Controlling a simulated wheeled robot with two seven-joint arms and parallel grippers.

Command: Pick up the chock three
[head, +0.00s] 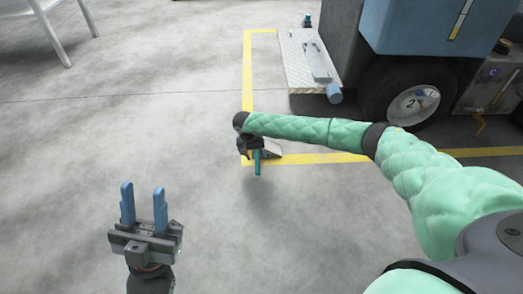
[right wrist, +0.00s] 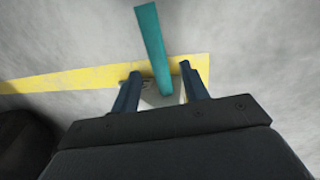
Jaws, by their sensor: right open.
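The chock, a grey wedge (head: 272,149) with a teal handle (head: 257,164), is on the floor by the yellow line corner, partly hidden by my right gripper (head: 251,148). In the right wrist view, its teal handle (right wrist: 153,45) rises between the two blue fingers of my right gripper (right wrist: 161,70). The fingers are apart, with gaps on both sides of the handle. The grey body shows between them, low in the view. I cannot tell how deep the fingers reach. My left gripper (head: 143,205) is open and empty over bare floor. No number is readable on the chock.
A blue and grey vehicle with a wheel (head: 415,103) marked 2 stands at the upper right. A metal tread plate (head: 303,66) juts from it, and a small teal-topped object (head: 307,21) is behind. A white chair (head: 52,25) is at upper left. The left floor is clear.

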